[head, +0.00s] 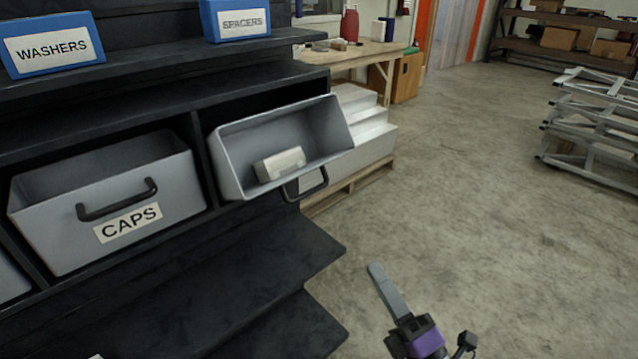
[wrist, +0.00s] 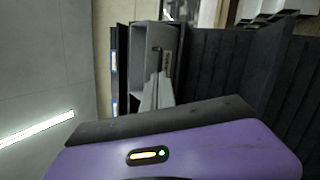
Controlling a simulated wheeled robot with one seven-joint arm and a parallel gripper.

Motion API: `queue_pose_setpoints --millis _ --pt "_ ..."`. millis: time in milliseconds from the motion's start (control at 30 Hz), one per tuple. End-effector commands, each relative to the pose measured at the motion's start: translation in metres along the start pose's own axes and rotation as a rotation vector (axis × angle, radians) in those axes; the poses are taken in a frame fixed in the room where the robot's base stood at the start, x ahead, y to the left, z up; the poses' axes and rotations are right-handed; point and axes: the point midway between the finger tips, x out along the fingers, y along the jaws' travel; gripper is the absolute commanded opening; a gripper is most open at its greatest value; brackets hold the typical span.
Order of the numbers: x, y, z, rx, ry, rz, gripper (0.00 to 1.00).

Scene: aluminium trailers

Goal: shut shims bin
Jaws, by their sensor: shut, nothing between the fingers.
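A grey bin (head: 228,165) is tilted out of the right-hand slot of the dark rack, its open top facing up and outward. Its front label is not visible in the head view, so I cannot read whether it says shims. A dark handle (head: 306,184) is on its front, and a pale block (head: 280,164) lies inside. In the wrist view a grey bin (wrist: 138,50) shows sideways with a handle and a small unreadable label. My gripper (head: 377,270) is shut and empty, below and right of the bin, apart from it, over the floor.
The grey CAPS bin (head: 50,215) sits in the slot to the left. Blue WASHERS (head: 25,80) and SPACERS (head: 213,30) boxes stand on the shelf above. Dark ledges (head: 240,270) jut out below the bins. Open concrete floor (head: 490,200) lies to the right.

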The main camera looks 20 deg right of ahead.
Motion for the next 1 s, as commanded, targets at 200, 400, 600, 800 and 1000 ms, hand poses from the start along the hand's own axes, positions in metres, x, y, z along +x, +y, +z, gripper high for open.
queue_pose_setpoints --millis 200,400,600,800,1000 --pt "0.057 -0.009 -0.001 -0.763 0.12 0.055 0.0" --pt "0.048 -0.037 -0.024 -1.154 0.225 0.082 0.0" --pt "0.05 -0.035 -0.028 -1.253 0.23 0.106 0.0" --pt "0.075 -0.034 -0.033 -1.253 0.228 0.109 0.0" --pt "0.113 -0.036 -0.042 -1.251 0.228 0.109 0.0"
